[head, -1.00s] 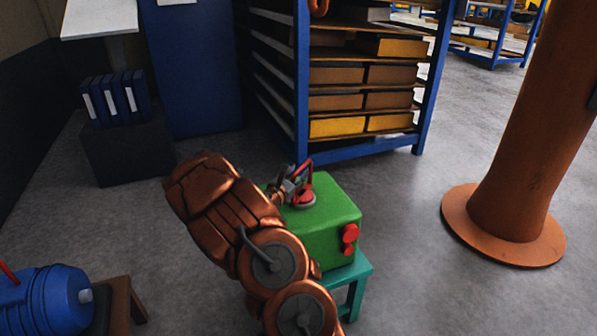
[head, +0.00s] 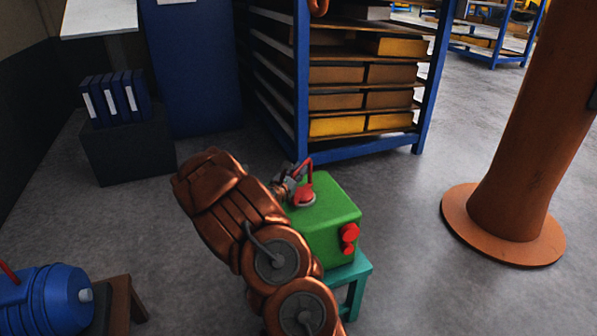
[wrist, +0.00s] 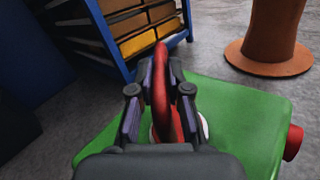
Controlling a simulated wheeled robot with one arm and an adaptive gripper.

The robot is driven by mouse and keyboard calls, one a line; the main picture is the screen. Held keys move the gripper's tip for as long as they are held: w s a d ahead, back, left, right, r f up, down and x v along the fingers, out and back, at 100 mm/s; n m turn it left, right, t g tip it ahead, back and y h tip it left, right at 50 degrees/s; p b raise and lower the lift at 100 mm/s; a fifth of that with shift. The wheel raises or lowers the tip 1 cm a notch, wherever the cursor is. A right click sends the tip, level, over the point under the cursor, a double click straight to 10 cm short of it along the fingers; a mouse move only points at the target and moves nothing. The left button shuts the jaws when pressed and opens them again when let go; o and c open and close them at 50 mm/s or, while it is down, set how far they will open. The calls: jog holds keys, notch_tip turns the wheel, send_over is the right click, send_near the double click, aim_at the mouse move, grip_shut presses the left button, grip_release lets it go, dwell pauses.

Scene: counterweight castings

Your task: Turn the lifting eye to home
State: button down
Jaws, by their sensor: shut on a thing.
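The lifting eye is a red ring (head: 304,180) standing on top of a green casting (head: 336,220), near its left side in the head view. In the wrist view the red eye (wrist: 161,95) rises between my two fingers. My gripper (wrist: 158,100) is shut on the eye, with one finger on each side of it. In the head view my gripper (head: 290,182) is small and partly hidden by my copper arm. The eye's base is partly hidden by the fingers in the wrist view. No home mark can be made out.
The casting stands on a teal stand (head: 352,278) and has red knobs (head: 349,238) on its right side. A blue shelf rack (head: 300,90) is behind. A brown column (head: 503,226) stands right. A blue machine (head: 50,300) is at lower left.

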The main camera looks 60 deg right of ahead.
jog(key=shift+w+m+g+p, duration=0.1)
jog(key=shift+m+g+p, duration=0.3)
jog(key=shift+g+p, duration=0.15)
